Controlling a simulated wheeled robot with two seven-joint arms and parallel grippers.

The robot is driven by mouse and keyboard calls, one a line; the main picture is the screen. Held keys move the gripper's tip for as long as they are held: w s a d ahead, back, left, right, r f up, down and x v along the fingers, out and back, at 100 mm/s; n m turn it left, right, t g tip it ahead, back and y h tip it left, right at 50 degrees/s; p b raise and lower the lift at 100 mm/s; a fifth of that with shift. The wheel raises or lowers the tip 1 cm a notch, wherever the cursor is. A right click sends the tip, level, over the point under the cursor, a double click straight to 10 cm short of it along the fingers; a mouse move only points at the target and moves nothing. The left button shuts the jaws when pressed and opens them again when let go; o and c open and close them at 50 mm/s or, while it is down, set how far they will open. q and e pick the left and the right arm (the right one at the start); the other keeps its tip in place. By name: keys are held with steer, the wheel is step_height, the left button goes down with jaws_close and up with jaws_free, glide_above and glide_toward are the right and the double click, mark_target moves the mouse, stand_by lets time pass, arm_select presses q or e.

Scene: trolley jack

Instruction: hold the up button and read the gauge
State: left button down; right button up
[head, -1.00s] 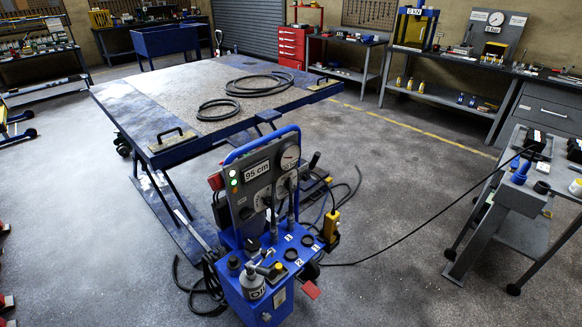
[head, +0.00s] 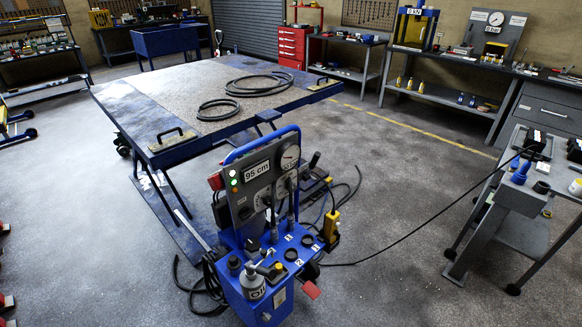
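A blue hydraulic unit (head: 262,270) stands on the floor in the middle of the head view. Its grey panel (head: 246,205) carries a label or display reading "95 cm" (head: 257,171). A round white-faced gauge (head: 290,157) sits at the panel's upper right; its needle is too small to read. Small lit green lamps (head: 234,180) show on the panel's left side. A yellow hand control (head: 331,226) hangs at the unit's right side; I cannot make out single buttons on it. Neither of my grippers is in view.
A blue lift table (head: 180,92) with coiled black hoses (head: 258,84) stands behind the unit. A grey trolley (head: 500,205) stands at right, with a black cable (head: 420,228) running from it to the unit. Workbenches line the back wall. Floor between is mostly clear.

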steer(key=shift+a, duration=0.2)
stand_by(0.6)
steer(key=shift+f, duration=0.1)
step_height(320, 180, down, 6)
steer(key=b, duration=0.5)
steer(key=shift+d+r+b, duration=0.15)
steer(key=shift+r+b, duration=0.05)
steer(key=shift+b, duration=0.15)
